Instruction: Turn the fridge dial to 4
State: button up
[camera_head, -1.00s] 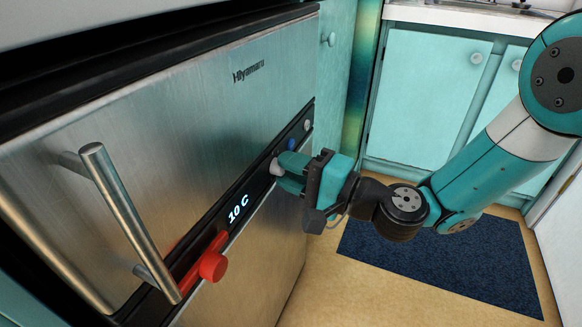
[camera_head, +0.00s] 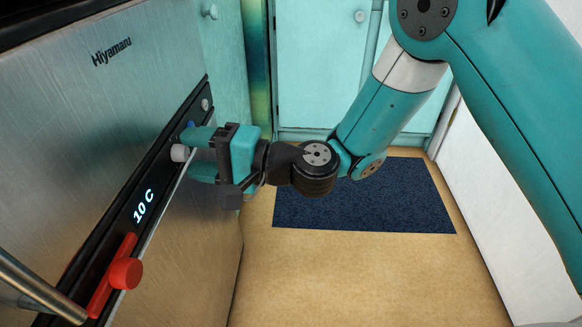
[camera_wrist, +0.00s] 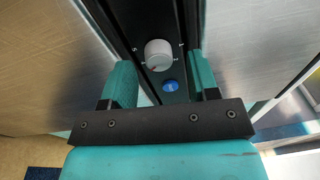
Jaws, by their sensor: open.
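The fridge dial, a pale grey round knob (camera_head: 179,153), sits on the black control strip of the steel fridge front. It also shows near the top middle of the wrist view (camera_wrist: 158,54), with small white marks around it. My teal gripper (camera_head: 193,154) is open at the dial, one finger above it and one below in the head view. In the wrist view the fingers (camera_wrist: 161,72) stand on either side of it, with gaps visible. I cannot tell whether either finger touches it. The display (camera_head: 143,206) reads 10 C.
A blue button (camera_wrist: 170,86) is close beside the dial, between the fingers in the wrist view. A red knob on a red bar (camera_head: 126,273) and a metal handle (camera_head: 35,287) are lower left. A dark blue mat (camera_head: 360,200) lies on the open floor.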

jog(key=s+d+b, duration=0.2)
jog(key=d+b, duration=1.4)
jog(key=b, duration=0.6)
jog(key=shift+s+d+f, duration=0.2)
jog(key=shift+s+f, duration=0.15)
jog(key=shift+f, duration=0.1)
